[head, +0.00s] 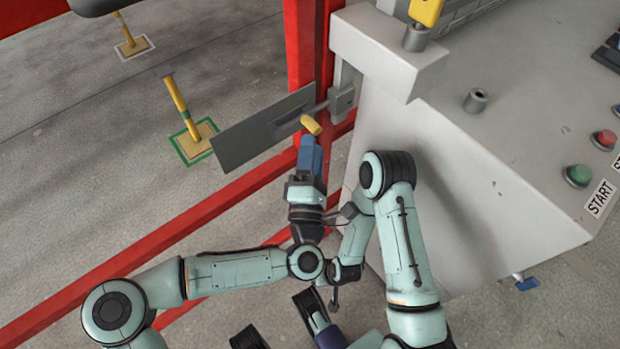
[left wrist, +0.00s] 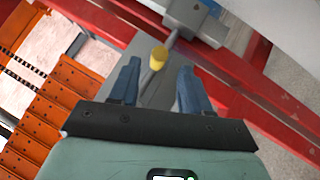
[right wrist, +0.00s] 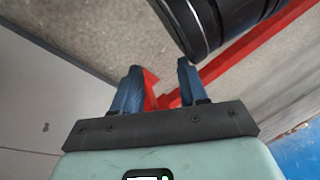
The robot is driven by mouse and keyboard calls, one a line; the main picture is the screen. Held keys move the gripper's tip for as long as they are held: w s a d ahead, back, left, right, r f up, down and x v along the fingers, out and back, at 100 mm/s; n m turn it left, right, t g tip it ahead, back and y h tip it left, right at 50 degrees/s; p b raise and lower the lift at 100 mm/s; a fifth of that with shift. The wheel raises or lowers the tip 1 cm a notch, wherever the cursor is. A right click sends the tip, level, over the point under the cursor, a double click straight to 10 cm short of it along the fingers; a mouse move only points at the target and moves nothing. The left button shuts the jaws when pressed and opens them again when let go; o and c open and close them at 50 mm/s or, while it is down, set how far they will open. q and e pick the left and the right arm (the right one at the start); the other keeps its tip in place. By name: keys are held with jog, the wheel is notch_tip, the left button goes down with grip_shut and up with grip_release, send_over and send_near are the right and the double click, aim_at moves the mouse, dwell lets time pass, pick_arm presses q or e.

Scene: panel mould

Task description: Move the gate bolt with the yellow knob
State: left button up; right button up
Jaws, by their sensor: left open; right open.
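The yellow knob (head: 311,124) sits on the gate bolt, a grey rod in front of a flat grey plate (head: 245,133). The bolt's rod runs right to a grey bracket (head: 342,100) by the red post. My left gripper (head: 311,150) is just below the knob in the head view. In the left wrist view the knob (left wrist: 158,58) shows beyond and between the open fingertips (left wrist: 158,75), apparently not gripped. My right gripper (right wrist: 160,80) is open and empty in the right wrist view, with its fingers pointing toward a red rail and the floor.
A grey machine cabinet (head: 430,170) with green (head: 578,174) and red (head: 605,139) buttons stands at the right. Red rails (head: 190,220) cross below the plate. A yellow floor post (head: 178,100) stands at the left. Orange slatted metal (left wrist: 50,120) shows in the left wrist view.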

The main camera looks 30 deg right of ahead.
pick_arm(q)
jog(key=v, duration=0.7)
pick_arm(e)
jog(key=shift+w+a+r+t, duration=0.15)
jog(key=shift+w+r+t, duration=0.15)
jog(key=shift+w+r, duration=0.45)
pick_arm(q)
jog(key=shift+s+a, duration=0.1)
jog(key=shift+s, duration=0.05)
pick_arm(e)
jog(key=shift+f, duration=0.1)
